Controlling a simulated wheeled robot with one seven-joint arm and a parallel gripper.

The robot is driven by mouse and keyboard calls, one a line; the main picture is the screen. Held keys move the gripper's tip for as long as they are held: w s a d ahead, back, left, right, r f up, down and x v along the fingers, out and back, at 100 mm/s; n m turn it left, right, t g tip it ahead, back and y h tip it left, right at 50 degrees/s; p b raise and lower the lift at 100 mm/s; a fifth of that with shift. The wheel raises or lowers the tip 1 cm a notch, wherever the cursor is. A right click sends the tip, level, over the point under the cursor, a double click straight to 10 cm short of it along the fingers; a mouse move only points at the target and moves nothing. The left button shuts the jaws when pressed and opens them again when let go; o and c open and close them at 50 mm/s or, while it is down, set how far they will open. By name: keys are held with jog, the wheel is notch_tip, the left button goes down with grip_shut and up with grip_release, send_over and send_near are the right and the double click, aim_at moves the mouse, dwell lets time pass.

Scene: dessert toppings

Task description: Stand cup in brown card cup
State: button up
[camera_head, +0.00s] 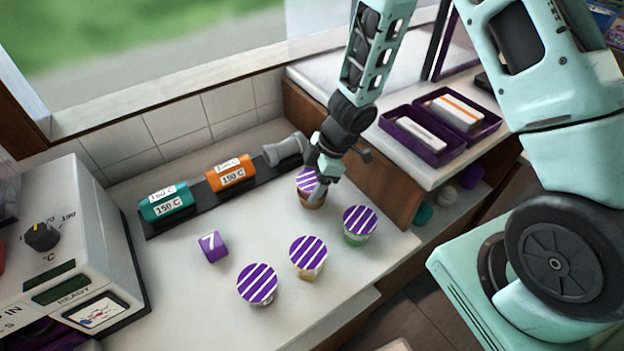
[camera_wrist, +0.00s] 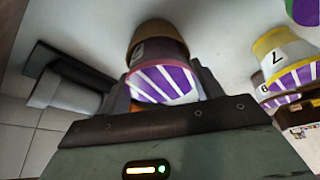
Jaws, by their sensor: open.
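A purple cup with a purple-and-white striped top (camera_head: 311,180) stands in the brown card cup (camera_head: 311,201) near the right side of the counter. In the wrist view the purple cup (camera_wrist: 160,75) has its lower end inside the brown card cup (camera_wrist: 155,32) and looks roughly in line with it. My gripper (camera_head: 318,187) is open, with one finger on each side of the purple cup; the wrist view shows these fingers (camera_wrist: 163,90) close to its sides. Whether they touch it cannot be told. The inside of the brown cup is hidden.
Striped-top cups stand nearby: green-based (camera_head: 358,225), yellow-based (camera_head: 308,256) and pale-based (camera_head: 257,285). A small purple piece marked 7 (camera_head: 213,246) is on the counter. A dark rack (camera_head: 208,204) holds a teal roll (camera_head: 165,203), an orange roll (camera_head: 230,174) and a grey piece (camera_head: 284,150).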

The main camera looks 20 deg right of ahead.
jog(key=shift+o, duration=0.4)
jog(key=w+p+v, duration=0.1)
jog(key=p+v, duration=0.3)
jog(key=v, duration=0.8)
jog(key=shift+s+r, duration=0.35)
jog(key=shift+s, duration=0.2)
notch_tip(320, 180, up, 6)
jog(key=m+t+h, duration=0.1)
jog(key=m+t, duration=0.1)
jog(key=t, duration=0.1)
send_over(311, 175)
jog(key=s+a+r+m+t+h, duration=0.1)
jog(key=s+a+r+m+h, duration=0.15)
jog(key=r, duration=0.25)
jog(key=s+a+r+m+g, duration=0.1)
jog(key=s+a+r+g, duration=0.1)
jog(key=s, duration=0.9)
jog(key=s+a+r+m+g, duration=0.2)
jog(key=s, duration=0.9)
jog(key=shift+g, duration=0.4)
jog(key=shift+s+a+m, duration=0.1)
jog(key=shift+m, duration=0.15)
notch_tip(311, 175, down, 8)
jog(key=b, duration=0.8)
